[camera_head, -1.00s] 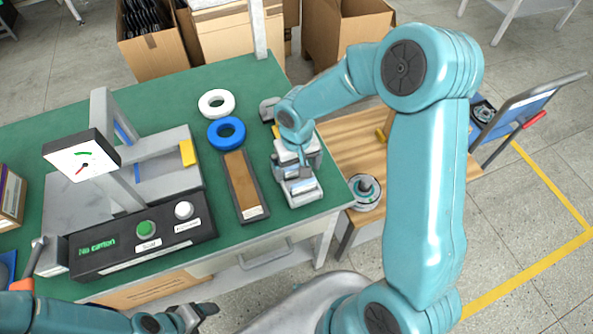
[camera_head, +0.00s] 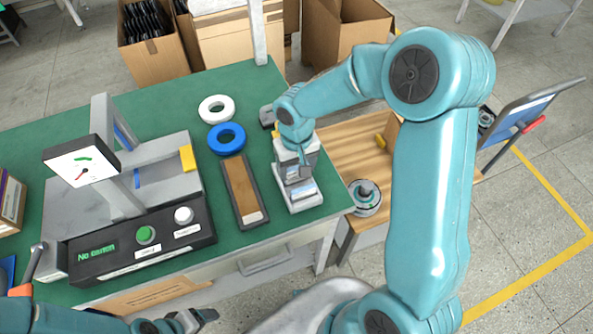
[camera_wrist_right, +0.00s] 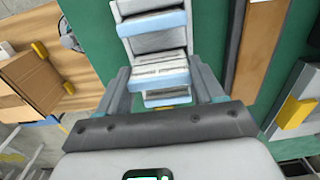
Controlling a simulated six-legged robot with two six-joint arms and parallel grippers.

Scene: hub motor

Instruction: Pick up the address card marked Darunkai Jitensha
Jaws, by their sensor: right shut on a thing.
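A white tiered card rack (camera_head: 302,200) stands near the right edge of the green table, with pale cards on its tiers. My right gripper (camera_head: 298,172) reaches down over it from above. In the right wrist view the two fingers (camera_wrist_right: 163,88) are shut on a white card (camera_wrist_right: 160,70) with a pale blue edge, at the rack (camera_wrist_right: 125,8). The print is too small to read, so I cannot tell whether it is marked Darunkai Jitensha. My left gripper (camera_head: 197,319) is low at the picture's bottom, away from the rack; its jaws are unclear.
A brown-topped tray (camera_head: 241,188) lies close left of the rack. White (camera_head: 216,108) and blue (camera_head: 227,138) rings lie behind it. A grey test stand with a button box (camera_head: 140,240) fills the left. A hub motor (camera_head: 366,195) sits on the wooden surface at right.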

